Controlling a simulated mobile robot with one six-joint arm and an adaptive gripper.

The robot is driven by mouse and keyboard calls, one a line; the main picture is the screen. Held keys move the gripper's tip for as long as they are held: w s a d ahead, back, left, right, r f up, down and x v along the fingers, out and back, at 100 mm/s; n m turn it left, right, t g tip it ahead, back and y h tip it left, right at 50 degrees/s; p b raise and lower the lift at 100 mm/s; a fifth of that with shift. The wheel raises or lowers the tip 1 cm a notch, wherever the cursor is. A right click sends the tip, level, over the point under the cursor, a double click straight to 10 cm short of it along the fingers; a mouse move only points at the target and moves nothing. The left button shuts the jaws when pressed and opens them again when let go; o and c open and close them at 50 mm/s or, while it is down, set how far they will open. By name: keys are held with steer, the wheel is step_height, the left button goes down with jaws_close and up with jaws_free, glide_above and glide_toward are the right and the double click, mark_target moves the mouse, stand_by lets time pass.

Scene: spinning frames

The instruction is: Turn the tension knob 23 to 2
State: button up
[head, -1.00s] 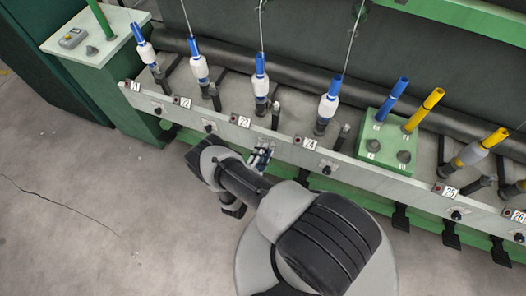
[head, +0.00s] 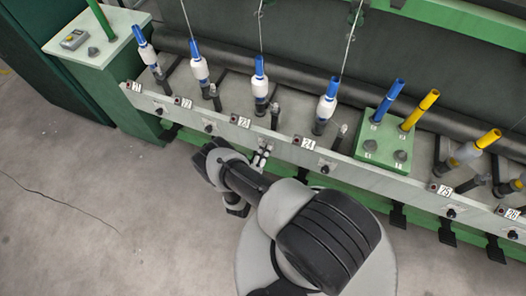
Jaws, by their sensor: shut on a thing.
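The label 23 (head: 241,122) is on the pale front rail (head: 285,150) of the machine. My gripper (head: 264,152) is at the rail, below and right of this label, shut on the tension knob 23. The gripper hides the knob, so its pointer and setting cannot be read. Blue-tipped spindle 23 (head: 260,80) with a white bobbin stands behind the rail.
Neighbouring knobs 22 (head: 210,127) and 24 (head: 325,169) are on the same rail, clear of my gripper. A green box (head: 380,150) with a blue and a yellow tube stands behind the rail at right. The concrete floor (head: 110,220) at left is free.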

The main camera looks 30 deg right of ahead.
stand_by(0.4)
steer(key=o, duration=1)
steer(key=shift+o, duration=0.2)
steer(key=v, duration=1.2)
